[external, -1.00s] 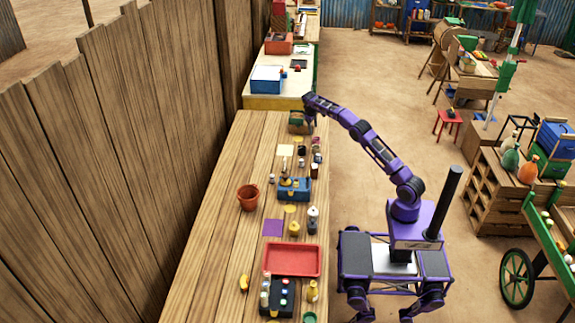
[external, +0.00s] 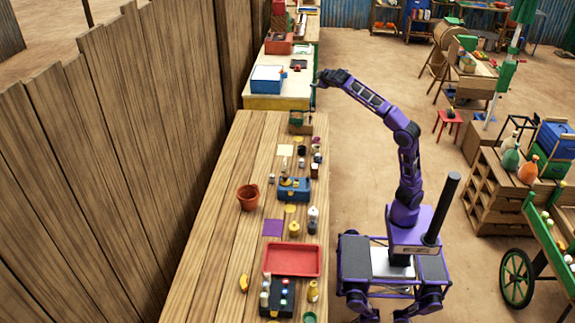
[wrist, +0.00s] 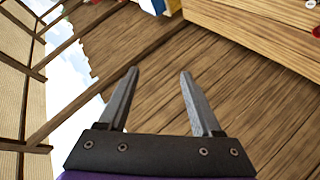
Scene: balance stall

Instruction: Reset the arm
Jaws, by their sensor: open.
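My gripper (wrist: 160,75) is open and empty in the wrist view, its two grey fingers apart with only wooden planks behind them. In the external view my gripper (external: 314,106) hangs small and dark at the end of my raised purple arm, near the table's right edge at the far end. It is close to a small wooden box (external: 298,127), in the air. Whether it touches anything there is too small to tell, but nothing shows between the fingers.
The long wooden table (external: 215,225) holds a red tray (external: 291,274), a terracotta pot (external: 248,203), a blue balance-like device (external: 290,196) and several small jars. A plank fence (external: 90,170) stands left. Open sandy ground (external: 385,80) lies right of the table.

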